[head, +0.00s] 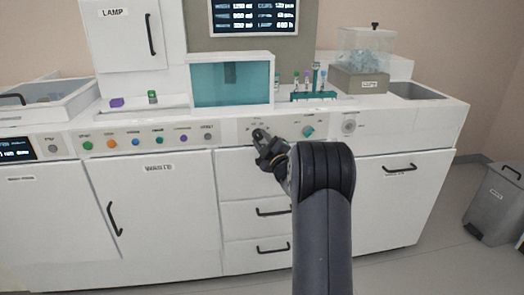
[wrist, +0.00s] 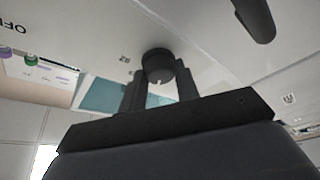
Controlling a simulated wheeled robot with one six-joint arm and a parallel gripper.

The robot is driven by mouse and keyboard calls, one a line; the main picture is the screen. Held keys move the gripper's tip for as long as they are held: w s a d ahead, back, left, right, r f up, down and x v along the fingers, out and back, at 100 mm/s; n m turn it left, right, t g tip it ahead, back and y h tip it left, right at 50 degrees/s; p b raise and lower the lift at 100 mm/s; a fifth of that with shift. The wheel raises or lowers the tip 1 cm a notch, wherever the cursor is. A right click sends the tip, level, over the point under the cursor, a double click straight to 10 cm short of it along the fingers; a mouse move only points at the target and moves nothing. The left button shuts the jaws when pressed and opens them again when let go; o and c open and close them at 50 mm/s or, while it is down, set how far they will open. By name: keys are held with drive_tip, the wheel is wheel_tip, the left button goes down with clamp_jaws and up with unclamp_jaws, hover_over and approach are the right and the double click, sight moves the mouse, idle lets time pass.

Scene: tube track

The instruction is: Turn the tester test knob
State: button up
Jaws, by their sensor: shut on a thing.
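A dark round knob (wrist: 158,64) sticks out of the white front panel (wrist: 190,35) in the wrist view. My gripper (wrist: 158,88) has one finger on each side of it and is shut on it. In the head view my gripper (head: 264,143) is at the left part of the panel strip above the drawers, and it mostly hides the knob there. Small print beside the knob is too small to read, so I cannot confirm its label.
A teal knob (head: 308,131) and a grey dial (head: 349,126) are on the same strip to the right. Several coloured buttons (head: 135,140) run along the left. Below are drawers with dark handles (head: 273,212). A tube rack (head: 312,96) stands on the counter above.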

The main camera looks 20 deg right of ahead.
drive_tip(key=m+h+b, duration=0.1)
drive_tip(key=m+b, duration=0.1)
drive_tip(key=m+t+h+b, duration=0.1)
drive_tip(key=m+b, duration=0.1)
drive_tip(key=f+m+h+b, duration=0.1)
drive_tip(key=m+b, duration=0.1)
drive_tip(key=m, duration=0.1)
drive_tip(key=shift+a+t, duration=0.2)
drive_tip(key=shift+t, duration=0.1)
drive_tip(key=shift+w+a+r+m+h+b, duration=0.1)
drive_tip(key=shift+m+h+b, duration=0.55)
drive_tip(key=shift+m, duration=0.55)
drive_tip(key=shift+r+m+h+b, duration=0.1)
drive_tip(key=shift+m+h+b, duration=0.5)
drive_tip(key=shift+m, duration=0.9)
drive_tip(key=shift+r, duration=0.1)
drive_tip(key=o, duration=1)
drive_tip(key=shift+c, duration=0.2)
drive_tip(key=v, duration=1.1)
drive_tip(key=shift+p, duration=0.4)
drive_tip(key=shift+w, duration=0.15)
drive_tip(key=shift+b+x, duration=0.55)
drive_tip(key=shift+x, duration=4.8)
